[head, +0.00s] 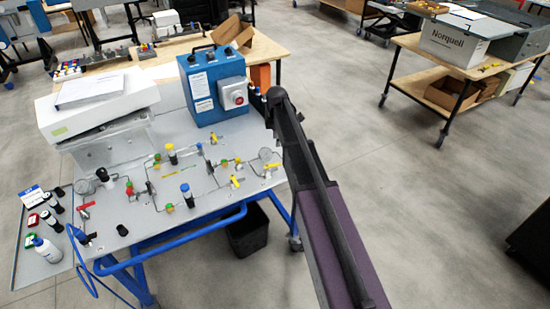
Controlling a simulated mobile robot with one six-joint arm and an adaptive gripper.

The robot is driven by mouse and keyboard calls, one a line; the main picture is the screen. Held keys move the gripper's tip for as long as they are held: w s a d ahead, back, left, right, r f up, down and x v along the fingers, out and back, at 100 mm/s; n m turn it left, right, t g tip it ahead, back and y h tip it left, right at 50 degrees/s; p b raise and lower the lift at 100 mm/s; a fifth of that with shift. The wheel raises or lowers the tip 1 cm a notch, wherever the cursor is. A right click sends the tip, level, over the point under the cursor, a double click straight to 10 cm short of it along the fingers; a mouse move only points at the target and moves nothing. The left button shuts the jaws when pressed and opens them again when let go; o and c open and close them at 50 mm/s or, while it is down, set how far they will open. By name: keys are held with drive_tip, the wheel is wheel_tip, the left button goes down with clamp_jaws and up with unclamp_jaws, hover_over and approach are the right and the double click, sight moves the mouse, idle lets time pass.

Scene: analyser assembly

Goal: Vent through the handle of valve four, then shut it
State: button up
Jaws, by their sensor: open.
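The grey panel (148,210) on the blue-framed bench carries thin tubing, fittings and several valves. A red lever handle (86,206) is at its left edge. Yellow handles show at the right: one upper handle (214,138), one lower handle (236,182) and one far-right handle (271,166). Black, blue-topped and yellow-topped cylinders stand among the lines. No number is readable, so I cannot tell which handle is valve four. My dark arm rises from the lower right and ends beside the blue box. I cannot make out my gripper, and nothing touches the handles.
A blue box (212,88) with a red button stands behind the panel, a white unit (97,108) at back left. A squeeze bottle (46,248) and small bottles are at left. A black bin (248,232) is below.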

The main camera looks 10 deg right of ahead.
sight(276, 164)
drive_tip(key=shift+w+r+n, duration=0.15)
drive_tip(key=shift+w+n, duration=0.15)
drive_tip(key=shift+w, duration=0.2)
wheel_tip(276, 164, down, 14)
drive_tip(key=b, duration=1.3)
drive_tip(key=shift+r+b, duration=0.1)
drive_tip(key=shift+b, duration=0.3)
clamp_jaws()
